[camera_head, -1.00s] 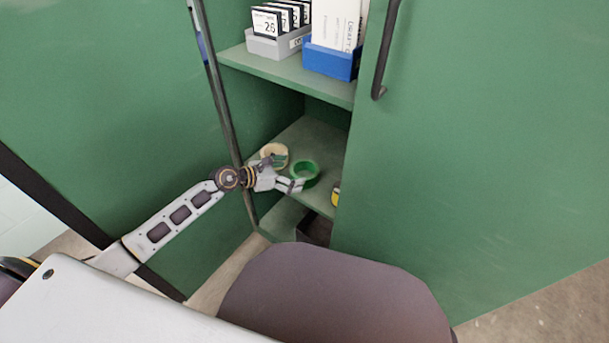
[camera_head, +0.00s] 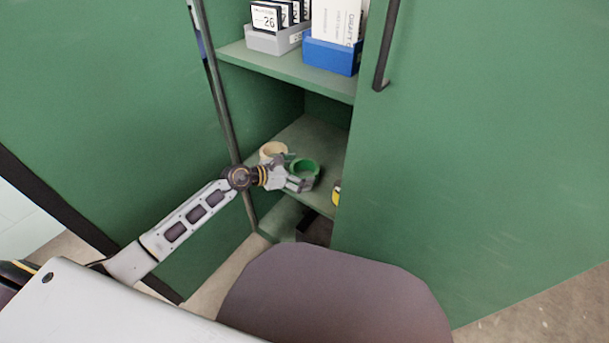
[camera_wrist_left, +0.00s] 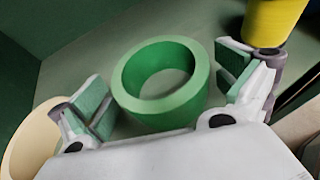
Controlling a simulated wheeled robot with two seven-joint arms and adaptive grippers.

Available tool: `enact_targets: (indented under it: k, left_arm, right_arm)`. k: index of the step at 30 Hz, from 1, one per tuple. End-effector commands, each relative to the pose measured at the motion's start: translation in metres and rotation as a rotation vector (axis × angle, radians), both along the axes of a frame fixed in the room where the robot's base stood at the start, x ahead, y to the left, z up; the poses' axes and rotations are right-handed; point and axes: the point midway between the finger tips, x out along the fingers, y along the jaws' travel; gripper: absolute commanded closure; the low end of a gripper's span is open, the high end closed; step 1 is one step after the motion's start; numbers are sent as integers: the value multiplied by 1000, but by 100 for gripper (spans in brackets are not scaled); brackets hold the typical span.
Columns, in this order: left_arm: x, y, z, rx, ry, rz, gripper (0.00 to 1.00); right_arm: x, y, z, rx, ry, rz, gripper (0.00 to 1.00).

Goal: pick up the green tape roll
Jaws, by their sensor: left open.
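The green tape roll (camera_head: 305,169) lies flat on the cabinet's middle shelf. In the left wrist view the green tape roll (camera_wrist_left: 161,84) sits between the two spread fingers of my left gripper (camera_wrist_left: 166,95), with a small gap to the finger on the right and a gap to the one on the left. My left gripper (camera_head: 297,175) is open and empty, reaching into the cabinet at the roll's near side. The far side of the roll shows clear; its lower near edge is partly hidden by the gripper body. My right gripper is not in view.
A beige tape roll (camera_head: 273,150) is on the left, close to the left finger. A yellow roll (camera_wrist_left: 274,22) is beyond the right finger. The shelf above (camera_head: 290,72) holds grey and blue boxes. The right cabinet door (camera_head: 480,150) borders the opening.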

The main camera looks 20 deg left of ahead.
Motion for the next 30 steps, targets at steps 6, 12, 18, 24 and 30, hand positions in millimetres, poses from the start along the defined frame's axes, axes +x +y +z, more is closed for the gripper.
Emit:
enact_targets:
  k: [6, 12, 18, 24, 30]
  left_arm:
    - [11, -10, -6, -2, 0, -1, 0]
    - [12, -11, -6, 0, 0, 0, 0]
    - [12, -11, -6, 0, 0, 0, 0]
    - [12, -11, -6, 0, 0, 0, 8]
    - [12, -11, -6, 0, 0, 0, 33]
  right_arm:
    - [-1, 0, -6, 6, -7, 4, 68]
    - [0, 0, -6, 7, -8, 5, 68]
    - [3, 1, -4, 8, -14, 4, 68]
    - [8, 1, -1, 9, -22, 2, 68]
    - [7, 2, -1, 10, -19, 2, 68]
